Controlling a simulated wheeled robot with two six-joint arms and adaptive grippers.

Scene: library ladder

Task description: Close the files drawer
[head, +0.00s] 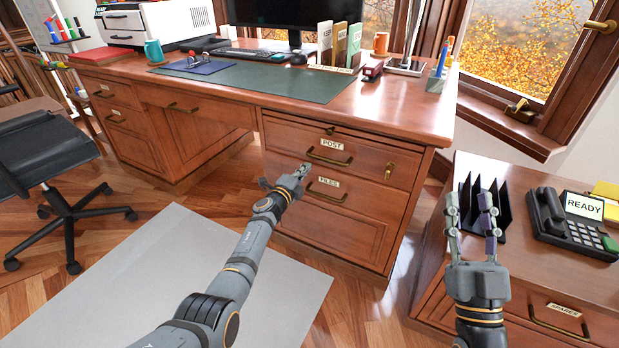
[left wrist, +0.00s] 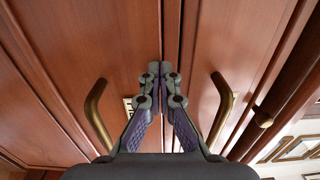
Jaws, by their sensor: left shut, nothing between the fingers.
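The files drawer (head: 335,222) is the lower front in the desk's right pedestal, with a FILES label and a brass handle (head: 327,196). It looks flush or nearly flush with the desk; I cannot tell whether a small gap remains. My left gripper (head: 303,171) is shut and empty, in front of the seam between the post and files drawers, left of the labels. In the left wrist view its fingertips (left wrist: 160,70) lie over the seam, between the files handle (left wrist: 97,115) and the post handle (left wrist: 222,108). Contact is unclear. My right gripper (head: 470,200) is open and empty.
A side cabinet (head: 560,272) with a black file rack (head: 505,205) and phone (head: 572,222) stands behind my right gripper. An office chair (head: 45,150) stands left.

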